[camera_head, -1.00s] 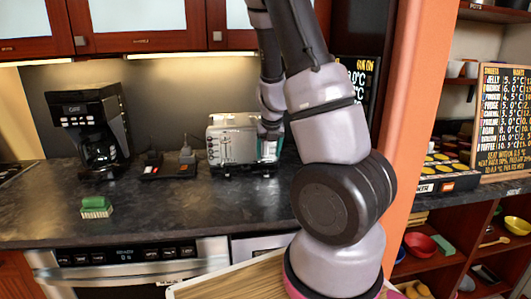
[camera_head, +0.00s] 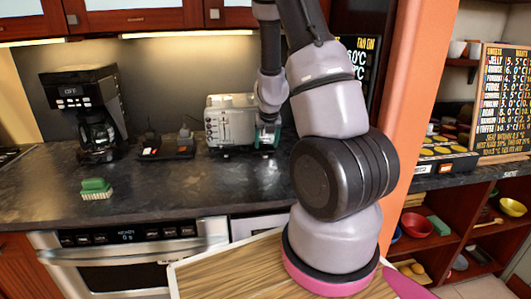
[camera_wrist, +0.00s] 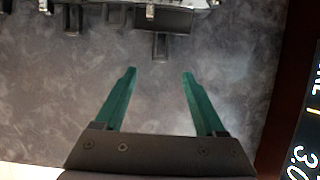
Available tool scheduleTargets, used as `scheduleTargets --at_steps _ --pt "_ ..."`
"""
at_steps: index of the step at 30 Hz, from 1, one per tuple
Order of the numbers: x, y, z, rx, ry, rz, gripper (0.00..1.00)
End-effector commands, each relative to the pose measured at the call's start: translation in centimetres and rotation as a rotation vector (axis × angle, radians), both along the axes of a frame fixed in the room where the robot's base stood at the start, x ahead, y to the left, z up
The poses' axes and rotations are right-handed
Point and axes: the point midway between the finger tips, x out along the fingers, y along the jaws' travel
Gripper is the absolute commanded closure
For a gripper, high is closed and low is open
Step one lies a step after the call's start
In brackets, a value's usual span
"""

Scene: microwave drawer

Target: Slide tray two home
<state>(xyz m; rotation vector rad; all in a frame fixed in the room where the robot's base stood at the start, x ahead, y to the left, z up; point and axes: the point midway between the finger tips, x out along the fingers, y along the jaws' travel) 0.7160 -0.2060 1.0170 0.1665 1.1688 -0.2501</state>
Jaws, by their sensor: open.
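The toaster-like metal appliance (camera_head: 226,122) stands on the dark counter against the back wall. In the wrist view its lower edge shows along the top. A dark tray (camera_wrist: 178,22) juts out there, with a small tab (camera_wrist: 160,46) pointing towards me. Another dark tab (camera_wrist: 73,18) on the left sits further back. I cannot read any number on the trays. My gripper (camera_wrist: 158,73) is open and empty, its two green fingers over bare counter. The tab lies just beyond the fingertips, roughly midway between them, apart from both. In the head view my gripper (camera_head: 266,137) is at the appliance's right front.
A coffee maker (camera_head: 88,115), a black socket unit (camera_head: 165,147) and a green brush (camera_head: 96,188) stand to the left on the counter (camera_head: 150,190). An orange pillar (camera_head: 425,90) and a shelf unit are to the right. A dark sign (camera_wrist: 305,120) edges the wrist view's right.

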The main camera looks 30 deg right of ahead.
Motion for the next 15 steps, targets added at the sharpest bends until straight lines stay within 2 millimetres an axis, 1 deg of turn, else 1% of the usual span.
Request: scheduleTargets --at_steps 1,6,15 --pt "0.1 -0.2 -0.6 0.002 0.002 -0.006 0.28" --pt "0.1 -0.3 -1.6 -0.001 0.016 -0.002 0.28" --pt "0.7 -0.5 -2.8 0.0 0.013 -0.002 0.28"
